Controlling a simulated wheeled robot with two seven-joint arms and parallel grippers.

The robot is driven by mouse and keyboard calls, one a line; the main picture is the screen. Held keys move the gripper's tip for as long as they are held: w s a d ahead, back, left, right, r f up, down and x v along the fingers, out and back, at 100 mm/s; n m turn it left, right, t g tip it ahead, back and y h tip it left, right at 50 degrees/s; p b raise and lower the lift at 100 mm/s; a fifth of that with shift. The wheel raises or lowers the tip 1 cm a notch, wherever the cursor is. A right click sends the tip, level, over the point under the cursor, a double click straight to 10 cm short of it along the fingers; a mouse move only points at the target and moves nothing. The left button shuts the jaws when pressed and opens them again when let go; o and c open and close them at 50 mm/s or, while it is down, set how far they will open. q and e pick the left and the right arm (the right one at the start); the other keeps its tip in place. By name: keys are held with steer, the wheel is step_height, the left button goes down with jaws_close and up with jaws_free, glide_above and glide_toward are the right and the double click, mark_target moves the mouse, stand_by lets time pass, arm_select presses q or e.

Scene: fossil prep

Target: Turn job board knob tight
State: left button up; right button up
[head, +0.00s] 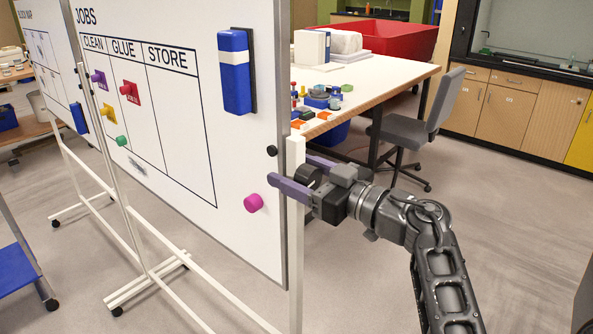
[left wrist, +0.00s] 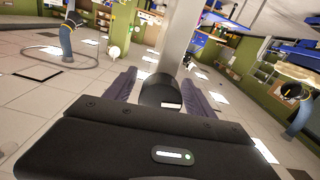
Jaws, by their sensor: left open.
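The job board (head: 180,195) is a white panel headed JOBS, with CLEAN, GLUE and STORE columns. A black round knob (head: 307,175) is at the white post by the board's right edge; it also shows in the left wrist view (left wrist: 160,92). My left gripper (head: 289,169) has purple fingers, open, one on each side of this knob. In the left wrist view the fingers (left wrist: 160,78) flank the knob, with no clear grip on it. Another small black knob (head: 272,150) is on the board's edge. My right gripper is not in view.
A blue eraser (head: 236,85) and a magenta magnet (head: 253,203) are on the board near the gripper. A work table (head: 390,75) with small coloured items stands behind, with a grey chair (head: 425,130).

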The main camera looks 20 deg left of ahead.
mark_target(315, 180)
arm_select(q)
steer(key=c, duration=1.4)
steer(key=shift+o, duration=0.2)
steer(key=shift+f+m+b, duration=0.1)
steer(key=shift+m+b, duration=0.3)
steer(key=shift+m, duration=0.4)
steer(key=m, duration=0.2)
steer(key=shift+m, duration=0.4)
steer(key=o, duration=1.4)
steer(key=shift+c, duration=0.2)
steer(key=shift+d, duration=0.15)
steer(key=b+v, duration=0.1)
steer(key=v, duration=0.6)
steer(key=shift+d+b, duration=0.3)
steer(key=shift+b, duration=0.05)
